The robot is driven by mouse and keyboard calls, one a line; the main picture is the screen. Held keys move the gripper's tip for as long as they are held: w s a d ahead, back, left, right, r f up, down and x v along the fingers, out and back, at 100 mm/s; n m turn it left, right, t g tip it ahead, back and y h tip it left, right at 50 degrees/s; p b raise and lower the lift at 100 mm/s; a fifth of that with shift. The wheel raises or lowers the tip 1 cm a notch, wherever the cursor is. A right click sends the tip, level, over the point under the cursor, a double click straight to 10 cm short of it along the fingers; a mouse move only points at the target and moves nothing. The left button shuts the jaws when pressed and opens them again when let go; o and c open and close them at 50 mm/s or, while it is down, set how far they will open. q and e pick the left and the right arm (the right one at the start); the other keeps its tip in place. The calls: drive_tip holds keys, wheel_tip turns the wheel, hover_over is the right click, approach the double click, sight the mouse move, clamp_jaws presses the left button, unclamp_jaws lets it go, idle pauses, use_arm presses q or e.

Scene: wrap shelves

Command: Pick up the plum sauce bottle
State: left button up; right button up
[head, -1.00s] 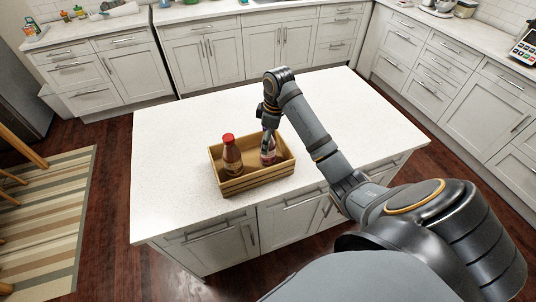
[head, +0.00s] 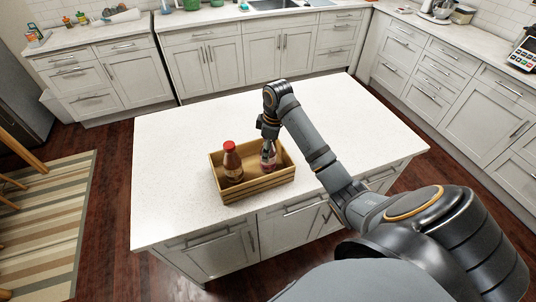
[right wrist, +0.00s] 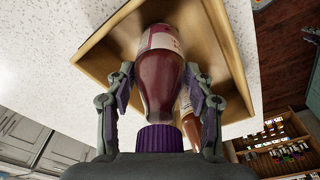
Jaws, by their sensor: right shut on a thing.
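The plum sauce bottle (right wrist: 160,82), with dark reddish sauce, a purple cap and a pale label, stands in the right part of a wooden crate (head: 258,187). My right gripper (head: 267,143) reaches down over it from above. In the right wrist view the two fingers of my right gripper (right wrist: 160,85) lie on either side of the bottle's upper body, shut on it. In the head view the bottle (head: 269,160) is partly covered by the gripper, and its base is hidden by the crate wall. My left gripper is not in view.
A red-capped sauce bottle (head: 232,165) stands beside it in the crate's left part. The crate sits on a white island counter (head: 180,150) with clear room around it. Cabinets and counters line the back and right.

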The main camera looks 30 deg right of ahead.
wheel_tip(320, 180, up, 3)
drive_tip(key=shift+w+f, duration=0.15)
drive_tip(key=s+a+r+p, duration=0.3)
drive_tip(key=s+r+p, duration=0.2)
drive_tip(key=s+r, duration=0.5)
drive_tip(key=s, duration=0.4)
drive_tip(key=shift+p, duration=0.4)
